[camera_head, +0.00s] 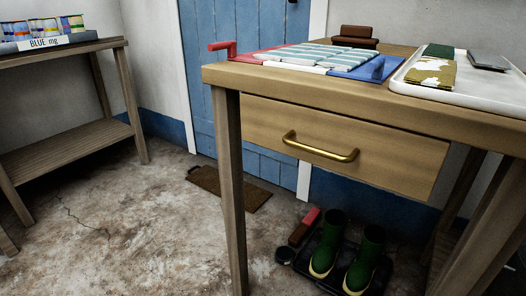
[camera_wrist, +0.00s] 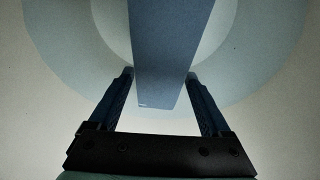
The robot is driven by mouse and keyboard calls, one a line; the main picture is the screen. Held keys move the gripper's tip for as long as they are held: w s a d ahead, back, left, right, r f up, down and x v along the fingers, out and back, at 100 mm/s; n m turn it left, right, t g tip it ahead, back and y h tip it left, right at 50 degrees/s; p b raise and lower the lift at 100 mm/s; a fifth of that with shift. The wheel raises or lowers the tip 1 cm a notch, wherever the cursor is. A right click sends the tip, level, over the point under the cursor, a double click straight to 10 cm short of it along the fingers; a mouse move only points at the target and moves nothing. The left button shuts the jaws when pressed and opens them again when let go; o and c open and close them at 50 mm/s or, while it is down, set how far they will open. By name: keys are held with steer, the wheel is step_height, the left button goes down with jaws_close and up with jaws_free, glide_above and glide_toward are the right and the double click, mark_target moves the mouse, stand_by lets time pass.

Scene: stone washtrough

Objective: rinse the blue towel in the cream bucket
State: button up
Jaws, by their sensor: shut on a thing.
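In the wrist view my gripper (camera_wrist: 161,76) has its two dark blue fingers on either side of the blue towel (camera_wrist: 168,45). It is shut on the towel, which hangs as a flat strip away from the fingers. Behind the towel are large pale round shapes, a grey-blue ring (camera_wrist: 60,40) around a lighter disc; I cannot tell whether these are the inside of the cream bucket. The bucket cannot be made out for certain in either view. My gripper and the towel are not in the head view.
Green boots (camera_head: 328,245) stand beneath. A shelf (camera_head: 75,143) with tins is at left.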

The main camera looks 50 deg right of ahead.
steer(key=shift+f+b, duration=0.75)
steer(key=shift+f, duration=0.3)
stand_by(0.4)
step_height(320, 180, up, 2)
steer(key=shift+r+p, duration=0.1)
steer(key=shift+p, duration=1.15)
